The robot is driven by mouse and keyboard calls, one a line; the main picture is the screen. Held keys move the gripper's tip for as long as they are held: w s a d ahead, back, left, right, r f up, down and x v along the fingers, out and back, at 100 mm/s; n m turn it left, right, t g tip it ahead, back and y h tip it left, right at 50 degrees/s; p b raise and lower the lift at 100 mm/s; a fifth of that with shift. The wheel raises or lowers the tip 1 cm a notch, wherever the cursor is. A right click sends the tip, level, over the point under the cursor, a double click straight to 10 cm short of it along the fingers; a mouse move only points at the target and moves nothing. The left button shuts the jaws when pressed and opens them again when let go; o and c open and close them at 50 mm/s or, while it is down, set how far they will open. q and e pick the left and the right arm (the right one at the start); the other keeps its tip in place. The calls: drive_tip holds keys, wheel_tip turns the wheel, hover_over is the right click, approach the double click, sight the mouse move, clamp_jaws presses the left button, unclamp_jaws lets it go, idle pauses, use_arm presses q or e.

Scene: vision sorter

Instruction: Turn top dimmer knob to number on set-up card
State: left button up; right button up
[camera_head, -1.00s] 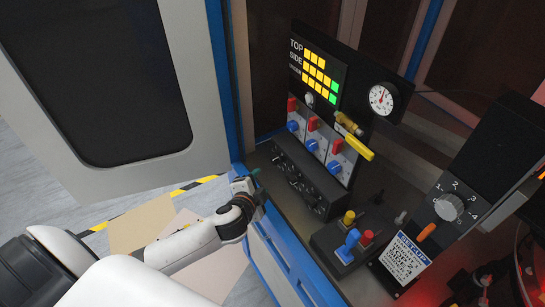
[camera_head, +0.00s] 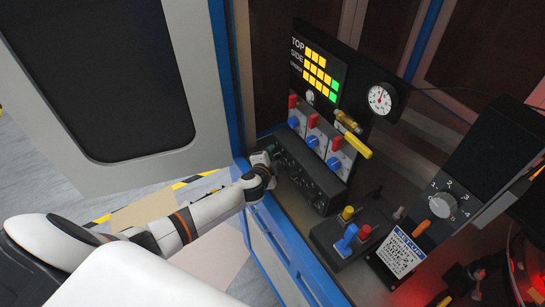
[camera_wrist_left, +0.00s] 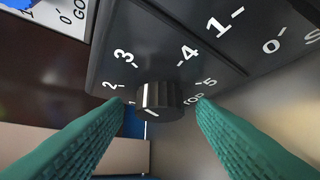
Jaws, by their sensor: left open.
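The top dimmer knob (camera_wrist_left: 160,98) is a black ridged knob in the left wrist view, with white numbers around it and the label TOP at its right. A white mark shows on its near side, below the numbers. My left gripper (camera_wrist_left: 163,105) is open, its two green fingers on either side of the knob; I cannot tell whether they touch it. In the head view my left gripper (camera_head: 271,152) is at the left end of the black dimmer box (camera_head: 318,182) and hides that knob. The white set-up card (camera_head: 401,251) stands at right; its lines are too small to read surely.
The display (camera_head: 317,72) has rows of yellow and green bars. Red and blue switches (camera_head: 312,139) stand above the dimmer box. A yellow-handled valve (camera_head: 357,145), gauge (camera_head: 380,98), button box (camera_head: 345,235) and grey dial (camera_head: 443,205) are nearby. The blue cabinet edge (camera_head: 290,255) lies in front.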

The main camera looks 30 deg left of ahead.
use_arm(q)
drive_tip(key=shift+w, duration=0.1)
drive_tip(key=shift+c, duration=0.4)
drive_tip(key=c, duration=0.9)
